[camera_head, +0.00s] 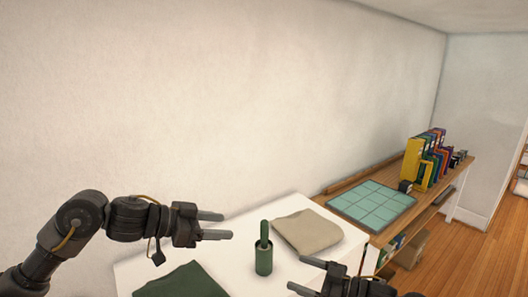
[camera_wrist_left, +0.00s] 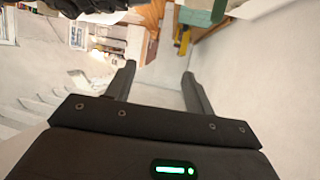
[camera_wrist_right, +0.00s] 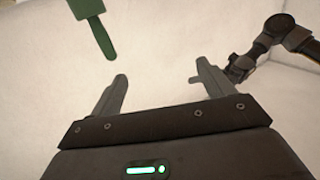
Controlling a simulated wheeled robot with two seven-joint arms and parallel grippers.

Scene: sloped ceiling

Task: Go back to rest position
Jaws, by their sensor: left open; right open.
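My left gripper (camera_head: 212,226) is open and empty, above the white table at its left part, pointing right. In the left wrist view its two fingers (camera_wrist_left: 160,83) are apart with nothing between them. My right gripper (camera_head: 298,274) is open and empty near the front edge of the table, pointing left. In the right wrist view its fingers (camera_wrist_right: 160,88) are apart with nothing between them.
A dark green cloth (camera_head: 180,282) and a beige folded cloth (camera_head: 308,231) lie on the white table (camera_head: 235,262). A plain wall is behind the table.

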